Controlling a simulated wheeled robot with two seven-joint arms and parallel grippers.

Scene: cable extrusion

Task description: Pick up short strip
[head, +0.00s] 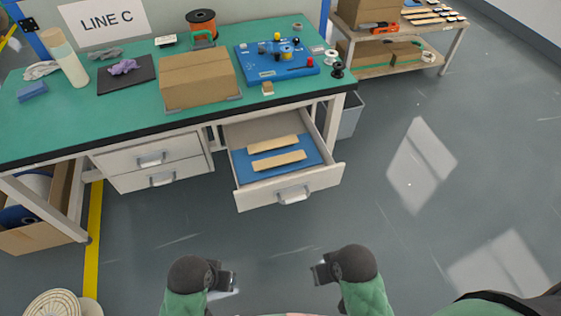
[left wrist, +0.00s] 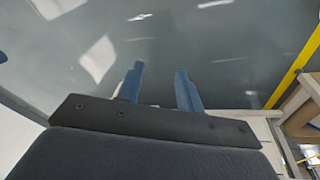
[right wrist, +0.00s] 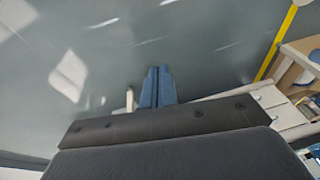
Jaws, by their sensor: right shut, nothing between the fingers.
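Two pale wooden strips lie side by side on a blue liner (head: 239,165) in the open drawer (head: 290,199). The far strip (head: 273,144) looks slightly shorter than the near strip (head: 279,160), but it is also farther away, so I cannot be sure which is shorter. My left gripper (head: 229,280) is in front of the drawer, well short of it; in the left wrist view its fingers (left wrist: 160,68) are apart with nothing between them. My right gripper (head: 321,272) is also short of the drawer; in the right wrist view its fingers (right wrist: 158,70) are together and empty.
The green workbench (head: 120,118) holds a cardboard box (head: 198,78), a blue fixture board (head: 262,72), an orange spool (head: 202,24) and a white bottle (head: 66,62). Closed drawers (head: 155,160) are left of the open one.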

